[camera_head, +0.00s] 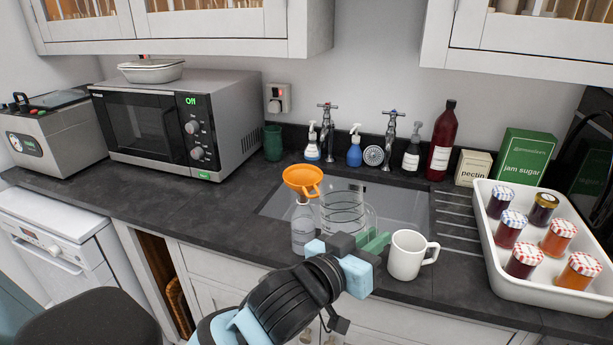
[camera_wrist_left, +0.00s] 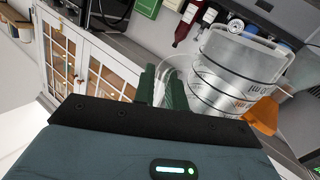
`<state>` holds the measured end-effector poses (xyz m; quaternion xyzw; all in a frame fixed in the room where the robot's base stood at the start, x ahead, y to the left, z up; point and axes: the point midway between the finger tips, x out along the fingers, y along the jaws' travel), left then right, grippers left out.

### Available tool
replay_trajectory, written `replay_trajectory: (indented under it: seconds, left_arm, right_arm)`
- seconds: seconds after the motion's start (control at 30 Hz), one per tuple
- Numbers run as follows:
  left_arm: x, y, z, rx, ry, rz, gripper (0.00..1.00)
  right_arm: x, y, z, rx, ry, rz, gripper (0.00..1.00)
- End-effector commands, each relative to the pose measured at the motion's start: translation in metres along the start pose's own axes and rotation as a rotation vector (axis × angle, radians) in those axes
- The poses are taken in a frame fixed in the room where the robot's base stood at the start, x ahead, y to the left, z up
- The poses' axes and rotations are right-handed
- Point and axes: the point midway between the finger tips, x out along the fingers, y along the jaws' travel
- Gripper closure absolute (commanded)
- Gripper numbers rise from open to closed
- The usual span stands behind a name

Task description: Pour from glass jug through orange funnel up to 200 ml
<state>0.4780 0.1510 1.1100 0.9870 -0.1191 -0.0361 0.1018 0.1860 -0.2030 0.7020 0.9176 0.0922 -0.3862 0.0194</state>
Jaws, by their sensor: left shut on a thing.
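The orange funnel (camera_head: 303,179) sits in the neck of a clear bottle (camera_head: 304,226) on the counter at the sink's front left. The glass jug (camera_head: 342,207) is just right of the bottle and looks roughly upright. My left gripper (camera_head: 375,243) has its green fingers shut on the jug's handle, at the jug's right side. In the left wrist view the jug (camera_wrist_left: 235,72) with its dark printed rings is beside the fingers (camera_wrist_left: 160,90), and the funnel (camera_wrist_left: 262,117) shows partly behind it. I cannot tell the liquid level in jug or bottle. My right gripper is out of view.
A white mug (camera_head: 405,256) stands close right of my left gripper. A white tray (camera_head: 497,262) of jam jars is at the right. Taps (camera_head: 389,140) and soap bottles line the back of the sink. The counter left of the bottle is clear.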

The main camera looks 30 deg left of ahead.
Motion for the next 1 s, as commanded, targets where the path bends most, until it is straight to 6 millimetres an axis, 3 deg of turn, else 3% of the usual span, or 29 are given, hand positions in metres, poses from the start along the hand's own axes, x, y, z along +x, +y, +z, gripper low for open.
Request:
replay_trajectory:
  seconds: [0.1,0.4,0.77,1.0]
  left_arm:
    - [0.0,0.0,0.016,0.059,0.009,0.001,1.0]
    - [-0.001,0.002,0.03,0.2,0.044,0.002,1.0]
    - [-0.001,0.003,0.028,0.22,0.052,0.002,1.0]
    - [-0.002,0.007,0.014,0.219,0.055,0.002,1.0]
  right_arm:
    - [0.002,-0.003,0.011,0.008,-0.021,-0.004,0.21]
    - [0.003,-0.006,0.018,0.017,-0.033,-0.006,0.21]
    - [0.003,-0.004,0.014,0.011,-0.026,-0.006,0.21]
    - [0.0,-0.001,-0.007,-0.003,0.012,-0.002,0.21]
